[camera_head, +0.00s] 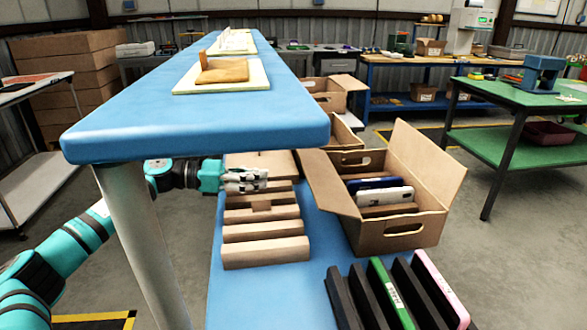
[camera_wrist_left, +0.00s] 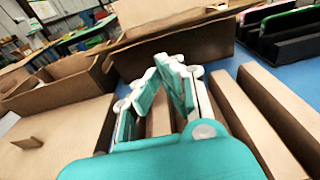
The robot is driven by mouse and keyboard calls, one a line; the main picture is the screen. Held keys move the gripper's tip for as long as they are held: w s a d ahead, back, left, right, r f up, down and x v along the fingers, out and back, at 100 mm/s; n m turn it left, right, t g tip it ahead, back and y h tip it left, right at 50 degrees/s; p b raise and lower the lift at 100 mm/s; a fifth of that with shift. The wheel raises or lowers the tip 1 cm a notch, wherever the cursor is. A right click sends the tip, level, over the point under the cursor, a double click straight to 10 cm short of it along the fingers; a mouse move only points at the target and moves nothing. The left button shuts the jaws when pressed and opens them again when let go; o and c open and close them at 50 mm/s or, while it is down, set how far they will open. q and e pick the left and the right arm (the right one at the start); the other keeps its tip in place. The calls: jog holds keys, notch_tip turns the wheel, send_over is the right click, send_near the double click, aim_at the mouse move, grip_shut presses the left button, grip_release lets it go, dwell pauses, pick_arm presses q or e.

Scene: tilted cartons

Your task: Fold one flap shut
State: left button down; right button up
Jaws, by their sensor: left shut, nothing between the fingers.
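An open brown carton (camera_head: 400,236) stands on the lower blue table in the head view. Its left flap (camera_head: 328,184) leans outward to the left, and its right flap (camera_head: 427,160) stands up, tilted outward. A white and a dark blue phone-like item (camera_head: 384,195) stand inside. My left gripper (camera_head: 264,180) is shut and empty, left of the left flap and apart from it, over a brown slatted rack (camera_head: 265,252). In the left wrist view the closed fingertips (camera_wrist_left: 170,62) point toward a carton wall (camera_wrist_left: 185,48) with a flap above it. My right gripper is in neither view.
A raised blue shelf (camera_head: 200,115) overhangs my left arm. A black slotted rack (camera_head: 395,295) with green and pink items stands in front of the carton. More open cartons (camera_head: 335,90) stand behind it. Bare blue tabletop shows between the racks.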

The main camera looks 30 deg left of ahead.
pick_arm(q)
jog(key=p, duration=0.1)
send_near(322, 174)
jog(key=w+f, duration=0.1)
jog(key=w+d+f, duration=0.1)
jog(key=w, duration=0.1)
jog(key=w+d+f, duration=0.1)
jog(key=shift+w+d+f, duration=0.1)
jog(key=shift+w+d, duration=0.1)
jog(key=shift+d, duration=0.05)
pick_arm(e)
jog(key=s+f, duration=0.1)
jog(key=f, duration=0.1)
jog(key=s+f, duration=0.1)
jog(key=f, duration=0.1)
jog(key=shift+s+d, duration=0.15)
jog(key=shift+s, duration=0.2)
